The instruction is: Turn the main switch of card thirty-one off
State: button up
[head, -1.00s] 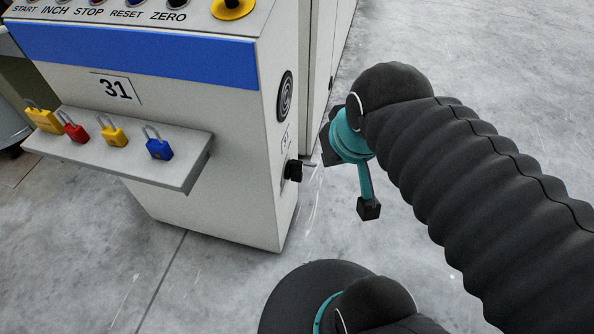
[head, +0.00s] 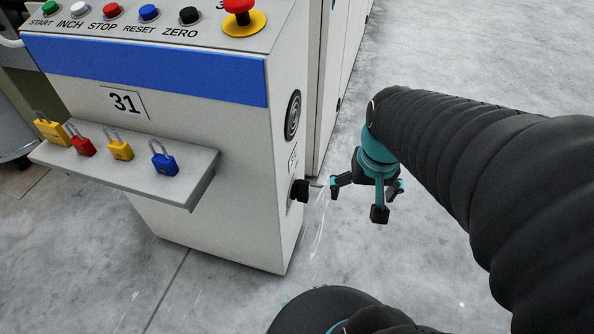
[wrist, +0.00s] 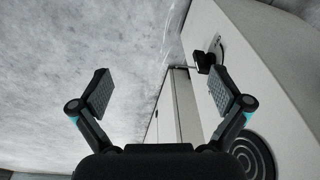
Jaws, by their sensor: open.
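The card's cabinet (head: 225,125) carries a "31" plate (head: 123,102) on its front. Its black rotary switch (head: 299,190) sits low on the right side face, under a small label, with a thin lever or rod sticking out to the right. The switch also shows in the wrist view (wrist: 202,62), beyond and near the right finger, which partly overlaps that area. I cannot read the switch's position. My gripper (head: 368,195) is open and empty, to the right of the switch and apart from it. In the wrist view my gripper (wrist: 160,92) has both fingers spread wide.
A shelf (head: 190,190) on the cabinet front holds a blue padlock (head: 164,160), a red one (head: 82,143) and yellow ones (head: 118,147). A red emergency button (head: 240,10) tops the panel. A round speaker-like grille (head: 292,116) is above the switch. Floor to the right is clear.

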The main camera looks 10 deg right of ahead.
notch_tip(320, 180, down, 13)
jog(key=d+m+g+y+b, duration=0.25)
jog(key=m+g+y, duration=0.2)
jog(key=m, duration=0.25)
jog(key=m+t+y+b, duration=0.1)
jog(key=m+t+y, duration=1.05)
jog(key=m, duration=2.05)
send_near(304, 192)
jog(key=x, duration=0.3)
jog(key=f+x, duration=0.1)
jog(key=x, duration=0.2)
jog(key=w+b+x, duration=0.1)
jog(key=x, duration=0.3)
jog(key=shift+d+f, duration=0.15)
jog(key=shift+f, duration=0.05)
jog(key=shift+c, duration=0.3)
jog(key=c, duration=0.8)
